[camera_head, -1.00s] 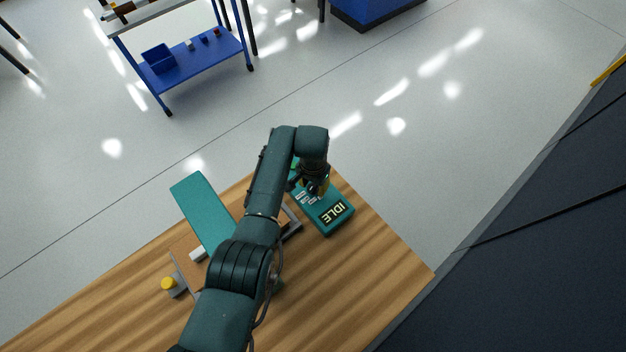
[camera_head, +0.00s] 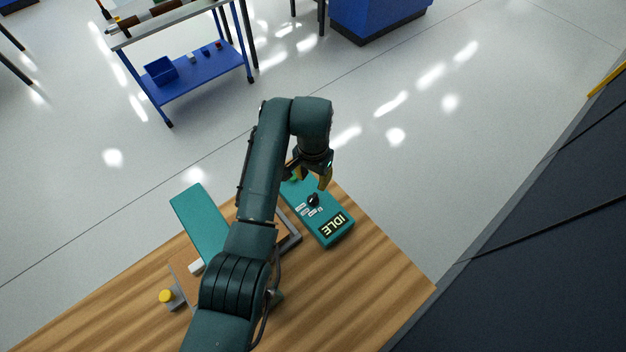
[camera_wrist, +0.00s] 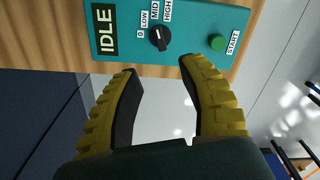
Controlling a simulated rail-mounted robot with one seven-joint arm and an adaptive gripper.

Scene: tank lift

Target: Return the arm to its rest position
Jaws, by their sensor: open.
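The knob also shows in the head view (camera_head: 313,200). Labels 0, LOW, MID and HIGH surround it; I cannot tell surely which one it points to. The display (camera_wrist: 103,29) reads IDLE. A green START button (camera_wrist: 217,42) sits at the box's other end. My arm is bent over the table.
The wooden table (camera_head: 375,270) carries a fixture with a tilted teal panel (camera_head: 199,222) and a yellow knob (camera_head: 166,296), partly hidden by my arm. A blue cart (camera_head: 200,78) stands away on the floor. A dark surface (camera_head: 530,240) lies right of the table.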

